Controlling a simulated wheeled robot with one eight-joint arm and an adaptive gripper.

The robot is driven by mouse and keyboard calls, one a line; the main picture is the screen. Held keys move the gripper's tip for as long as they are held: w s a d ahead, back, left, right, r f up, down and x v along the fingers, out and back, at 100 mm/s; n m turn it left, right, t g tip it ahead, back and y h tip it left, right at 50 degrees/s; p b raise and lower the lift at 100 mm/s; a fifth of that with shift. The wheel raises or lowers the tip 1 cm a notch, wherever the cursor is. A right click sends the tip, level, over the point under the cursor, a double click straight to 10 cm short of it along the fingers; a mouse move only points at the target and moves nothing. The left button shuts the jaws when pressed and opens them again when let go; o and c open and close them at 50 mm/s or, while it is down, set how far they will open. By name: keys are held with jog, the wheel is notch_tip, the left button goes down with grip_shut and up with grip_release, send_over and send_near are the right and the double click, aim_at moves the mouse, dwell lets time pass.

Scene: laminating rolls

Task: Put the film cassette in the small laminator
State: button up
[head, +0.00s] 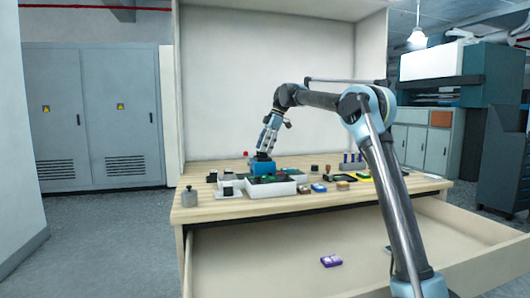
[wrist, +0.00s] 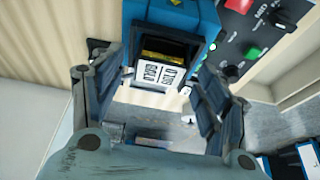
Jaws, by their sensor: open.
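A small blue machine, which looks like the small laminator (head: 262,168), stands on the table directly below my gripper (head: 268,150). In the wrist view the laminator (wrist: 195,20) has a dark opening with a yellow strip inside. A white piece with black markings, perhaps the film cassette (wrist: 160,75), sits at the mouth of this opening; I cannot tell how deep it goes. My gripper (wrist: 150,82) is open, with one finger on each side of the white piece and visible gaps between. The head view does not show the cassette clearly.
A dark control panel (wrist: 252,30) with red and green buttons lies right of the laminator. White trays (head: 272,188) and several small items crowd the wooden table (head: 205,213). A grey weight (head: 189,197) stands at the left.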

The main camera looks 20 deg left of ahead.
jog(key=v, duration=1.1)
